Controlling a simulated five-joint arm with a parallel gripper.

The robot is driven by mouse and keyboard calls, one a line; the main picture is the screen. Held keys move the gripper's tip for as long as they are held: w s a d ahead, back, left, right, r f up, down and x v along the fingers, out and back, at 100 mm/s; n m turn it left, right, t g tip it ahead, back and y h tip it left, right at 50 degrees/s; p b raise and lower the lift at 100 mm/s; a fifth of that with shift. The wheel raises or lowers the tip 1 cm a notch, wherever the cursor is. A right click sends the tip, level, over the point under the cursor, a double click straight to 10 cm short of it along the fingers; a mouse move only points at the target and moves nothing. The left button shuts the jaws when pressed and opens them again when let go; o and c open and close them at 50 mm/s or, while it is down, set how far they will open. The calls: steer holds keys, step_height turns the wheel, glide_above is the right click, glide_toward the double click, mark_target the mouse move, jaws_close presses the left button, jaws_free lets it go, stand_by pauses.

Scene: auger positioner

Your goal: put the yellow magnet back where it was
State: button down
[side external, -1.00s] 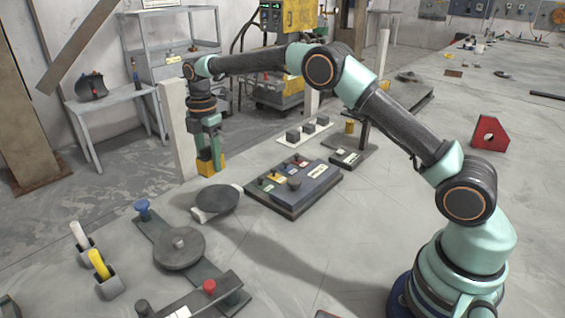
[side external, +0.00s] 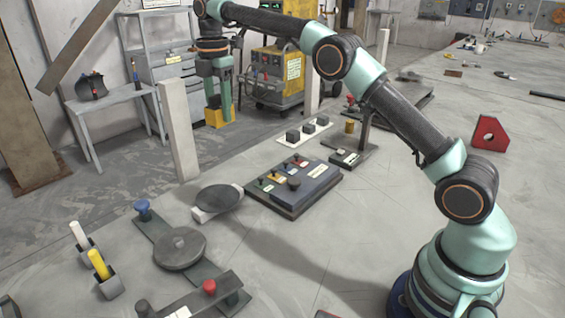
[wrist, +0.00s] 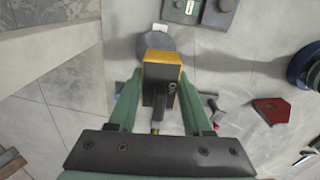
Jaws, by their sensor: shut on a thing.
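The yellow magnet (side external: 220,117) is a yellow block held at the fingertips of my gripper (side external: 217,100), raised in the air in the side view. In the wrist view the yellow magnet (wrist: 163,57) shows a dark face and a yellow edge between the two green fingers of my gripper (wrist: 158,88). The gripper is shut on it. The magnet appears clear of any surface below. A red angular magnet-like block with a hole (side external: 490,135) lies on the grey bench, right of my arm.
A control panel with several knobs (side external: 318,184) and a round grey disc (side external: 219,197) are on the bench. A pale post (side external: 178,130) stands left of my gripper. Several small dark blocks sit on a white strip (side external: 318,124). Bare bench (side external: 400,215) lies beside my base.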

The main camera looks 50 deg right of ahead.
steer(key=s+d, duration=0.4)
steer(key=d, duration=0.6)
glide_above(346, 200)
step_height(346, 200, down, 4)
steer(key=shift+m, duration=0.4)
step_height(346, 200, down, 20)
steer(key=shift+r, duration=0.2)
steer(key=shift+f, duration=0.15)
steer(key=shift+c, duration=1.6)
jaws_free()
